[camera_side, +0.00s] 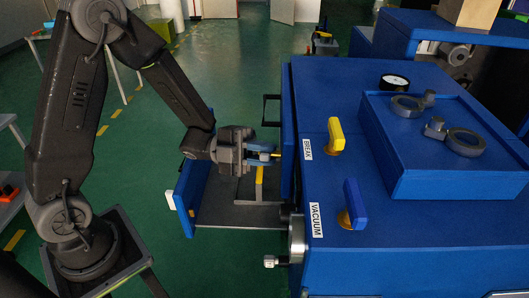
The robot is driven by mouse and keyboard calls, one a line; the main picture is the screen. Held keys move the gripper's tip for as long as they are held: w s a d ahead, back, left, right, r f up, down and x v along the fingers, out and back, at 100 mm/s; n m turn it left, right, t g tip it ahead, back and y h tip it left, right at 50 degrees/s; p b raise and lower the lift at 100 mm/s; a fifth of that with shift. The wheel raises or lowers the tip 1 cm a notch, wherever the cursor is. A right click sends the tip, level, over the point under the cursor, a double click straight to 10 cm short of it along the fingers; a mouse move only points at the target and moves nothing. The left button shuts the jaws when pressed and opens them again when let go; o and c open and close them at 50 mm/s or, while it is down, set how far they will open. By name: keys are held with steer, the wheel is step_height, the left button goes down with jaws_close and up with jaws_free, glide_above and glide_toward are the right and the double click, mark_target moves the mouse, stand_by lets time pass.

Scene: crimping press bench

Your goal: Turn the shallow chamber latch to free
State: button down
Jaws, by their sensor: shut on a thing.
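My gripper (272,152) is level at the left face of the blue machine (400,225), with its blue fingers pointing right. It is shut on a small part at that face, which looks like the chamber latch. The fingers hide most of it, and its turned angle cannot be told. A little brass colour shows at the fingertips. A yellow upright piece (260,176) stands just below the fingers, over the open drawer (235,214); I cannot tell whether it joins the latch.
On the machine's top are a yellow handle (336,133) labelled BREAK and a blue handle (354,204) labelled VACUUM. A gauge (395,82) and grey rings (464,142) sit farther right. A round metal fitting (297,240) with a knob juts out below.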

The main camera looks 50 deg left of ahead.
steer(key=shift+n, duration=0.5)
steer(key=c, duration=1.1)
jaws_free()
steer(key=v, duration=0.7)
steer(key=shift+s+a, duration=0.15)
steer(key=shift+a, duration=0.05)
steer(key=shift+f, duration=0.15)
steer(key=shift+c, duration=0.2)
